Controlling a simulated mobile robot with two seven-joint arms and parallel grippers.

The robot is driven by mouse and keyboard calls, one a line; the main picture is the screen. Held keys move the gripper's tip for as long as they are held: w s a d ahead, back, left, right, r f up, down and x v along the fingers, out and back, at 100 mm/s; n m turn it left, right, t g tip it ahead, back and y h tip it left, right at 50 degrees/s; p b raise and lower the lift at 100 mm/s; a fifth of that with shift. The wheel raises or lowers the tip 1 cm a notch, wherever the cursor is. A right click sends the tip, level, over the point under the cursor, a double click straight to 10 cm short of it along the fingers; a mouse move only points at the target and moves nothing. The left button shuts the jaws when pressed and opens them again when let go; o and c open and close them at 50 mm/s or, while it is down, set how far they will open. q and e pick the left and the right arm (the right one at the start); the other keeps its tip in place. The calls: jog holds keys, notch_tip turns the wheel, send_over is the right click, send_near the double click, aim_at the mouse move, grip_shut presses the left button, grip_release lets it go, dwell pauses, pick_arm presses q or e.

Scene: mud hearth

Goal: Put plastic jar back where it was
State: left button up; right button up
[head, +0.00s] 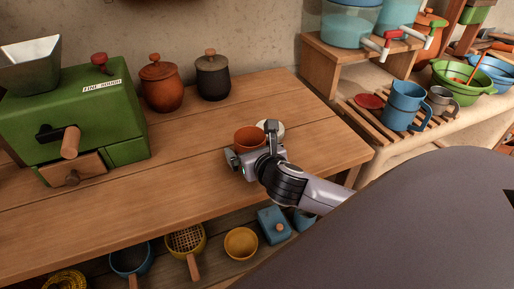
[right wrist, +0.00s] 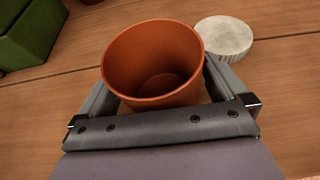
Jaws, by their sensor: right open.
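An orange, open-topped, empty jar (head: 249,137), which looks like the plastic jar, stands upright on the wooden table (head: 200,190). My right gripper (head: 253,146) is at the jar, open, with a finger on each side of it. In the right wrist view the jar (right wrist: 155,62) sits between the spread fingers (right wrist: 160,95); I cannot tell whether either finger touches it. A white ridged lid (right wrist: 224,36) lies flat on the table just beside the jar, and it shows partly behind the gripper in the head view (head: 276,127). My left gripper is not in view.
A green grinder (head: 75,120) stands at the left. Two lidded pots, terracotta (head: 162,88) and black (head: 213,80), stand at the back. A slatted rack (head: 370,117) with a blue mug (head: 403,106) is at the right. The table's front and middle are clear.

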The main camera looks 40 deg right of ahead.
jog(key=p+v, duration=0.1)
jog(key=v, duration=1.1)
jog(key=s+a+f+m+g+y, duration=0.2)
jog(key=s+f+m+g, duration=0.4)
jog(key=m, duration=1)
jog(key=s+a+f+m+g+y, duration=0.15)
jog(key=s+f+m+g, duration=0.4)
jog(key=m, duration=1.05)
jog(key=shift+w+a+f+n+t+y+p, duration=0.15)
jog(key=shift+w+a+f+t+y+p, duration=0.35)
jog(key=shift+t+p, duration=0.9)
jog(key=shift+w+a+f+n+t+y+p, duration=0.1)
jog(key=shift+w+a+f+n+t+p, duration=0.1)
jog(key=shift+w+a+t+p, duration=0.85)
jog(key=shift+w+a+f+n+t+y+p, duration=0.15)
jog(key=shift+w+f+t+y+p, duration=0.2)
jog(key=shift+t+p, duration=1.35)
jog(key=shift+w+t+b, duration=0.1)
jog(key=shift+t+b, duration=0.2)
jog(key=shift+b, duration=0.05)
